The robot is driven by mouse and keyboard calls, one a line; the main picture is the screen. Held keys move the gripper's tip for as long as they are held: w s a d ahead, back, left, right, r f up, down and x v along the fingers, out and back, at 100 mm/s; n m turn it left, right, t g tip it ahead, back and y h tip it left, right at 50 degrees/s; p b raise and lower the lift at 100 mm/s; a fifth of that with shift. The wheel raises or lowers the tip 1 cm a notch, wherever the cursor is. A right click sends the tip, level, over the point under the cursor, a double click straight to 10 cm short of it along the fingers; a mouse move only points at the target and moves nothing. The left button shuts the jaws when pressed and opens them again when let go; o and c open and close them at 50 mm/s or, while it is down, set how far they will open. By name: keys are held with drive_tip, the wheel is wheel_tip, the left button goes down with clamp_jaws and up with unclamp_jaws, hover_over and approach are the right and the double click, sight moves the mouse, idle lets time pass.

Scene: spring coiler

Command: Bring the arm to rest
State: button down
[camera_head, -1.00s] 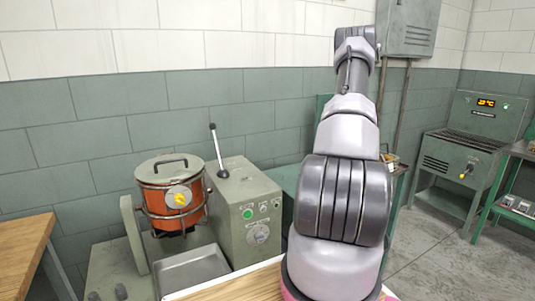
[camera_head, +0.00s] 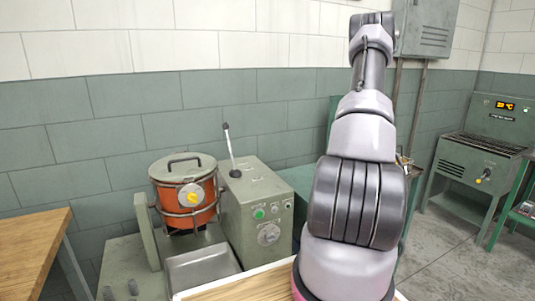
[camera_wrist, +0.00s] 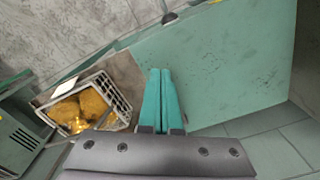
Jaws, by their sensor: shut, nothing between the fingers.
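My gripper (camera_wrist: 161,100) shows in the wrist view with its two teal fingers side by side and touching, and nothing between them. It points down past a green machine or bench surface. In the head view my arm rises from the lower right, upright and reaching up toward the wall cabinet; the gripper itself is hidden there.
An orange pot (camera_head: 186,195) with a lid hangs beside a grey-green control box (camera_head: 258,215) with a lever. A metal tray (camera_head: 200,268) is in front. A wooden table (camera_head: 32,245) is at left. A crate (camera_wrist: 118,98) holds yellow pieces. Open floor (camera_head: 425,260) lies right.

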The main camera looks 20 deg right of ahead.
drive_tip(key=shift+r, duration=0.1)
drive_tip(key=w+a+r+t, duration=0.2)
drive_tip(key=a+r+t, duration=0.1)
drive_tip(key=a+r, duration=2.4)
drive_tip(key=s+a+r+t+y, duration=0.1)
drive_tip(key=s+a+t, duration=0.1)
drive_tip(key=s+a, duration=0.9)
drive_tip(key=s+a+r+n+t+y, duration=0.1)
drive_tip(key=s+a+t, duration=0.1)
drive_tip(key=s+a, duration=1)
drive_tip(key=a, duration=0.4)
drive_tip(key=shift+a+r, duration=0.15)
drive_tip(key=shift+r, duration=0.25)
